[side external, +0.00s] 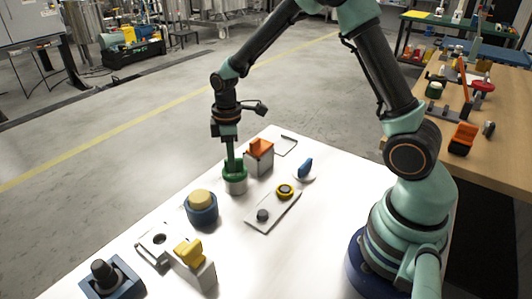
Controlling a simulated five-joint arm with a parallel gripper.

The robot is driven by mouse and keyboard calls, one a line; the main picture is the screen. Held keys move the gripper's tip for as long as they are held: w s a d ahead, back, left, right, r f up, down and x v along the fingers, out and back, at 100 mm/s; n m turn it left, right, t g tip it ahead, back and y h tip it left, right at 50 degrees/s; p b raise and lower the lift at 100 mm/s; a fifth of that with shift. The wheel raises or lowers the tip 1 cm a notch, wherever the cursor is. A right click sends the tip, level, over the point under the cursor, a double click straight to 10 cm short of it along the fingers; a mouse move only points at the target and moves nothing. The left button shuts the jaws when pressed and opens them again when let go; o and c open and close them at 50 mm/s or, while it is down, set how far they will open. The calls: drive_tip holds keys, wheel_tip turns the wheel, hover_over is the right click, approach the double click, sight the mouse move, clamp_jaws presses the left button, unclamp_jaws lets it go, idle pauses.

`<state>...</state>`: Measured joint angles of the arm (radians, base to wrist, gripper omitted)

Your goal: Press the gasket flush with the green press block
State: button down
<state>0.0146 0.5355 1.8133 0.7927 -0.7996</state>
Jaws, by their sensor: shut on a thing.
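My gripper (228,138) points straight down over the white table. It is shut on the upright green press block (230,154). The block's lower end meets a short pale cylinder (236,187) with a green upper rim (236,171). I cannot tell whether the block touches the rim or stands inside it. The gasket cannot be made out for certain; the block and rim hide the contact area.
An orange-topped box (259,157) stands close right of the cylinder. A blue round holder (201,209) with a tan top is at lower left. A plate with a yellow ring (285,191) and a blue piece (305,167) lie right.

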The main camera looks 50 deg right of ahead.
idle(0.3)
drive_tip(key=shift+r, duration=1.5)
